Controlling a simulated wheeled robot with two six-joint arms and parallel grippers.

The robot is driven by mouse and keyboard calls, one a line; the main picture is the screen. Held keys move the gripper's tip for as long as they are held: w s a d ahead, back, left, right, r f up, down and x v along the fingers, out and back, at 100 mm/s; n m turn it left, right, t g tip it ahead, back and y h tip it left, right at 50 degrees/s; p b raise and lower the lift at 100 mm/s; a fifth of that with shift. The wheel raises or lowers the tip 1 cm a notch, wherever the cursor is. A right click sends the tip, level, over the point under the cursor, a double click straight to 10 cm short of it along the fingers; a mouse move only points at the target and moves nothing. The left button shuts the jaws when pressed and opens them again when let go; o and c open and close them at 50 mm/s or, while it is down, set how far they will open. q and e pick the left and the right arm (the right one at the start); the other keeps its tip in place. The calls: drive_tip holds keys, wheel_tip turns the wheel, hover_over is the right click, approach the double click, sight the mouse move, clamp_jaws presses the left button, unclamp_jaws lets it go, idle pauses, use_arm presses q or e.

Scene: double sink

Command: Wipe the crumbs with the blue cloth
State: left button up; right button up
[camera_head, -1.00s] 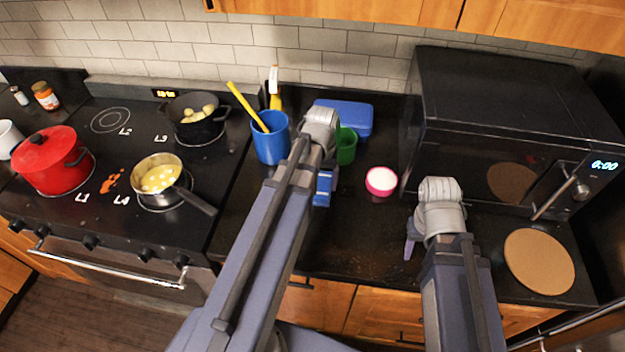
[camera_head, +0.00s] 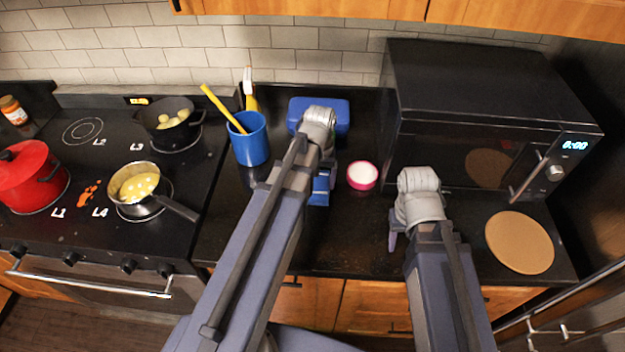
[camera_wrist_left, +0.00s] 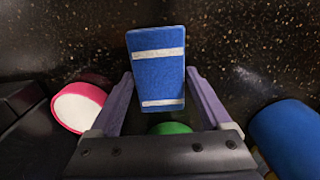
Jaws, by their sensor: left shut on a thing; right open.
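The blue cloth (camera_head: 321,186) is a small blue block-like piece with white stripes. My left gripper (camera_wrist_left: 159,74) is shut on it, with a purple finger on each side in the left wrist view. In the head view the cloth hangs over the dark counter (camera_head: 340,235), left of the pink bowl; whether it touches the counter I cannot tell. My right gripper (camera_head: 394,238) is open and empty over the counter in front of the microwave, partly hidden by its own wrist. Pale specks show on the counter in the wrist view; I cannot tell crumbs from stone pattern.
A pink bowl with white contents (camera_head: 362,175), a blue cup (camera_head: 250,140) and a blue box (camera_head: 300,108) stand nearby. A green thing (camera_wrist_left: 170,128) is mostly hidden. The microwave (camera_head: 480,150) and round board (camera_head: 519,242) are at right; the stove with pots (camera_head: 140,190) is left.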

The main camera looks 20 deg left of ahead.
use_arm(q)
drive_tip(key=shift+w+d+f, duration=0.1)
drive_tip(key=shift+d, duration=0.2)
drive_tip(key=shift+w+d, duration=0.3)
drive_tip(key=shift+d, duration=0.65)
drive_tip(key=shift+w+d, duration=0.3)
drive_tip(key=shift+d, duration=0.6)
use_arm(e)
drive_tip(key=shift+w, duration=0.1)
use_arm(q)
wheel_tip(320, 180, up, 6)
drive_tip(key=p, duration=0.6)
drive_tip(key=shift+a, duration=0.15)
use_arm(e)
wheel_tip(320, 180, up, 6)
drive_tip(key=shift+r, duration=0.1)
use_arm(q)
wheel_tip(320, 180, up, 3)
drive_tip(key=p, duration=0.3)
use_arm(e)
wheel_tip(320, 180, up, 3)
drive_tip(key=shift+f, duration=0.1)
